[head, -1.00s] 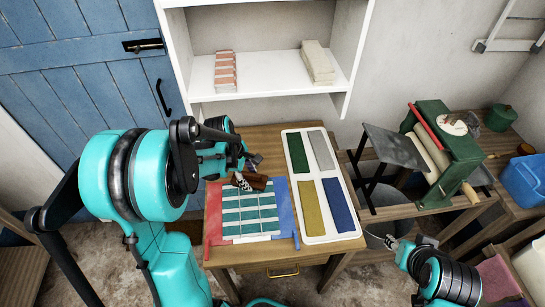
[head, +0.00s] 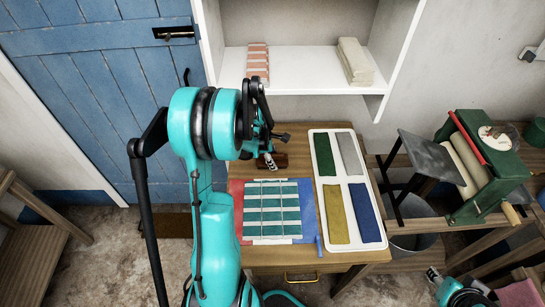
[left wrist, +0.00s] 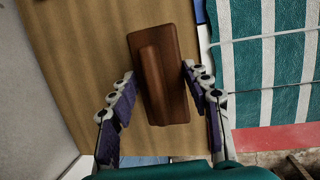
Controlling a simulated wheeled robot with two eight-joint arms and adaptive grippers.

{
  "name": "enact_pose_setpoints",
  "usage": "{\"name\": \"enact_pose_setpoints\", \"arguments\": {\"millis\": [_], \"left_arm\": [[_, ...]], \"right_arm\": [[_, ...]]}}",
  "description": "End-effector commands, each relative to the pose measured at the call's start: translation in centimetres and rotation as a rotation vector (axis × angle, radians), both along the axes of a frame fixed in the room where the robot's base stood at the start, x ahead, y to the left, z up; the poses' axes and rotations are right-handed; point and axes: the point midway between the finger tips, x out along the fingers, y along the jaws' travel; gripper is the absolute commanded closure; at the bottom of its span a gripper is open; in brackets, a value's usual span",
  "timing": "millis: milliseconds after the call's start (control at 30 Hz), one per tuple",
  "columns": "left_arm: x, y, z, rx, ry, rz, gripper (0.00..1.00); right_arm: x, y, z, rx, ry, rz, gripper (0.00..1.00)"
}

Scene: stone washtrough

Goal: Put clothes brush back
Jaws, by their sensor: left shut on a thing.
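The clothes brush (head: 275,162), a brown wooden block with a raised grip, is over the bare wood at the back of the table (head: 300,262), behind the striped cloth. It also shows in the left wrist view (left wrist: 160,75). I cannot tell whether it touches the table. My left gripper (head: 268,158) is shut on the brush, with one finger on each side of it in the left wrist view (left wrist: 168,98). The green-and-white striped cloth (head: 271,211) lies flat on a red and blue mat (head: 308,215). My right gripper (head: 433,274) shows at the lower right, its jaws too small to read.
A white tray (head: 350,248) with green, grey, yellow and blue cloths stands right of the striped cloth. A white shelf (head: 310,65) with folded cloths hangs behind the table. A green mangle (head: 485,165) stands at the right. A blue door (head: 90,100) is at the left.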

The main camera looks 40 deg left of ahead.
Motion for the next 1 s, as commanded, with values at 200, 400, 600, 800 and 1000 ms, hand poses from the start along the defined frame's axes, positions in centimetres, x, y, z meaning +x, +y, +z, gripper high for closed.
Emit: {"name": "enact_pose_setpoints", "arguments": {"millis": [200, 400, 600, 800, 1000], "left_arm": [[1.5, 1.3, -1.2, 0.0, 0.0, 0.0, 0.79], [2.6, 2.2, -2.5, 0.0, 0.0, 0.0, 0.79], [2.5, 2.1, -2.4, 0.0, 0.0, 0.0, 0.79], [2.5, 2.1, -2.7, 0.0, 0.0, 0.0, 0.31], [2.5, 2.1, -2.7, 0.0, 0.0, -0.001, 0.31]], "right_arm": [[0.0, 0.0, -0.6, 0.0, 0.0, 0.0, 0.6], [0.0, 0.0, -1.3, 0.0, 0.0, 0.0, 0.6], [0.0, 0.0, -1.2, 0.0, 0.0, 0.0, 0.6], [0.0, 0.0, -1.5, 0.0, 0.0, 0.0, 0.6], [0.0, 0.0, -1.4, 0.0, 0.0, 0.0, 0.6]]}}
